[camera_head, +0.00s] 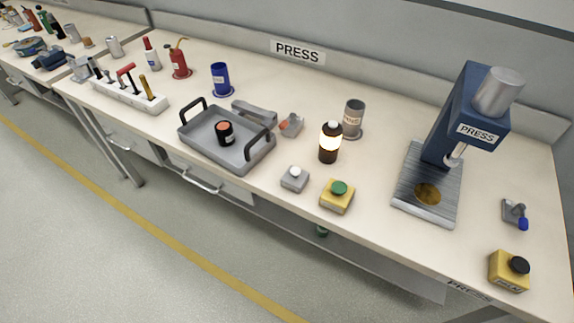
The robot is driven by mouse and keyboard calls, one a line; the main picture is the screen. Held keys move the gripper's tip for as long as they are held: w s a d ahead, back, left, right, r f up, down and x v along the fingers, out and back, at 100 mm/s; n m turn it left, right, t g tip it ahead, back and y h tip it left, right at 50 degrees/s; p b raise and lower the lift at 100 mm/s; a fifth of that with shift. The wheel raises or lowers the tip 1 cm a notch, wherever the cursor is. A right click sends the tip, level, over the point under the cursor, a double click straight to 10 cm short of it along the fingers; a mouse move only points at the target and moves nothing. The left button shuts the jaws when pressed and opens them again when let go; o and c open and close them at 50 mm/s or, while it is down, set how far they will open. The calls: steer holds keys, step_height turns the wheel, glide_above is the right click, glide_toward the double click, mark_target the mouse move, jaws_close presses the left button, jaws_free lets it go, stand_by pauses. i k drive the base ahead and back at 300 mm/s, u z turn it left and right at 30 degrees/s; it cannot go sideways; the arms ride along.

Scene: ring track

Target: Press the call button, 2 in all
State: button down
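Three push buttons stand on the bench, and none shows a readable "call" label, so I cannot tell which is the call button. A small grey box with a white button (294,178) sits near the front edge. Right of it is a yellow box with a green button (338,194). A yellow box with a black button (509,270) stands at the front right corner, with small lettering on its front. My gripper is not in view.
The blue press (467,130) stands at the right, a blue-handled valve (515,213) beyond it. A grey tray (193,143) holding a dark cylinder is left of the buttons. A lever block (128,93), oil cans and cups stand farther left. The bench front (400,240) is clear.

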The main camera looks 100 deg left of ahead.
mark_target(295, 171)
steer(key=u, duration=0.05)
steer(key=k, duration=1.25)
steer(key=u, duration=1.85)
